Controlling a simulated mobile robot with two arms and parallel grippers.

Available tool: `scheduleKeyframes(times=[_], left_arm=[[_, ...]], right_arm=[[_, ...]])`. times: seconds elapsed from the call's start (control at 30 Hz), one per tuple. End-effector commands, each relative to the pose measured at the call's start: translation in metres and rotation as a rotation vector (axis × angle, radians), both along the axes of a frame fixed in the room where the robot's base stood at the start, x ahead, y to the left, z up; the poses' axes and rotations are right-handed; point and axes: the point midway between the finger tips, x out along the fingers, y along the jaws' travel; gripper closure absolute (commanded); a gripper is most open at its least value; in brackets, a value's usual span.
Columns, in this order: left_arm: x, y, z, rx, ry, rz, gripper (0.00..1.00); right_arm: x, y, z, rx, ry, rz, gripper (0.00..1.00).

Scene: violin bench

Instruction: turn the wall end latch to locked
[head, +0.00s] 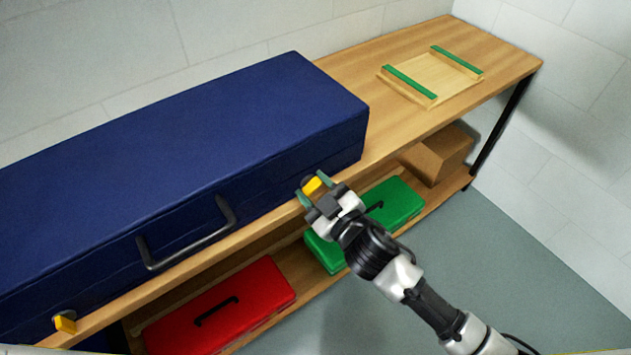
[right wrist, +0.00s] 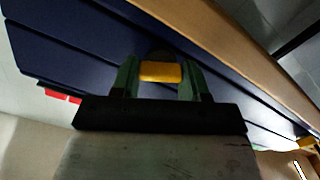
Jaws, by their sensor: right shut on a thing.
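A long dark blue case (head: 200,150) lies shut on the wooden bench, with a black handle (head: 187,238) on its front. A yellow latch (head: 312,184) sits on the case front near its right end, on the side of the right-hand wall. My right gripper (head: 316,190) is shut on this latch, its green fingers on either side. In the right wrist view the latch (right wrist: 160,72) shows as a yellow bar between the fingers, with a dark round base behind it. A second yellow latch (head: 65,322) is at the case's left end. My left gripper is out of view.
A wooden tray with green strips (head: 432,76) stands on the bench's right part. On the lower shelf are a red box (head: 220,310), a green box (head: 400,200) and a cardboard box (head: 437,155). The floor at right is clear.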

Motion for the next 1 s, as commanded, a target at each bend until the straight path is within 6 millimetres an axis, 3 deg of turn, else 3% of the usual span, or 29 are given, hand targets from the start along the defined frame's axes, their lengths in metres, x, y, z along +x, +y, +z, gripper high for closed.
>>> scheduleKeyframes(times=[0.23, 1.0], left_arm=[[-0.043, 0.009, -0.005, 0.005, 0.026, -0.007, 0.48], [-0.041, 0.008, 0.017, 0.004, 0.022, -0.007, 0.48]], right_arm=[[-0.001, 0.001, 0.001, -0.191, -0.137, -0.001, 0.79], [-0.002, 0.002, -0.002, -0.751, -0.545, 0.001, 0.79]])
